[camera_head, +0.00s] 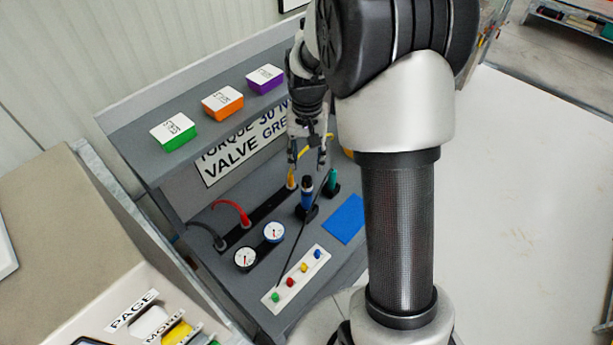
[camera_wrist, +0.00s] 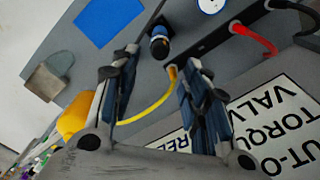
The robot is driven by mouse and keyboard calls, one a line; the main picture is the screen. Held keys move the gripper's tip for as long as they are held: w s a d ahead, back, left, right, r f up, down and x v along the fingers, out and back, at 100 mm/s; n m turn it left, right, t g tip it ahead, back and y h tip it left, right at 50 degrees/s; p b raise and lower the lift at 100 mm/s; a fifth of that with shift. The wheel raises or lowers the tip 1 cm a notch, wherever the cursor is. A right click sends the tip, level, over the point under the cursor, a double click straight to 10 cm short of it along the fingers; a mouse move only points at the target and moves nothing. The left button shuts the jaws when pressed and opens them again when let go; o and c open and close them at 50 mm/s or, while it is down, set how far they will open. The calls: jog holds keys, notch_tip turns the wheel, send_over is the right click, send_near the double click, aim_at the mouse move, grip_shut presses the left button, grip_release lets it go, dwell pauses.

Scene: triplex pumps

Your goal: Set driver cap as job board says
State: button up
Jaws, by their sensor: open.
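The job board (camera_head: 245,143) is a white sign reading "TORQUE 30 N…" and "VALVE GRE…", its right part hidden by my arm. It shows upside-down and partly covered in the wrist view (camera_wrist: 285,120). A blue driver-like tool with a dark top (camera_head: 307,192) stands upright in a black holder; the wrist view shows it too (camera_wrist: 160,44). A green tool (camera_head: 332,178) stands beside it. I cannot tell which part is the driver cap. My gripper (camera_head: 307,162) is open and empty above the blue tool, its fingertips apart from it in the wrist view (camera_wrist: 158,64).
A strip with green, red, yellow and blue knobs (camera_head: 296,276) lies in front. Two gauges (camera_head: 259,246), a blue pad (camera_head: 344,219), a red hose (camera_head: 232,208) and a yellow hose (camera_wrist: 150,108) are nearby. Green, orange (camera_head: 222,102) and purple boxes sit on the upper shelf.

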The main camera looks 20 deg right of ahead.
aim_at(307, 178)
notch_tip(307, 178, down, 8)
jog(key=shift+r+b, duration=0.15)
jog(key=shift+b, duration=0.6)
jog(key=shift+c, duration=0.2)
grip_shut()
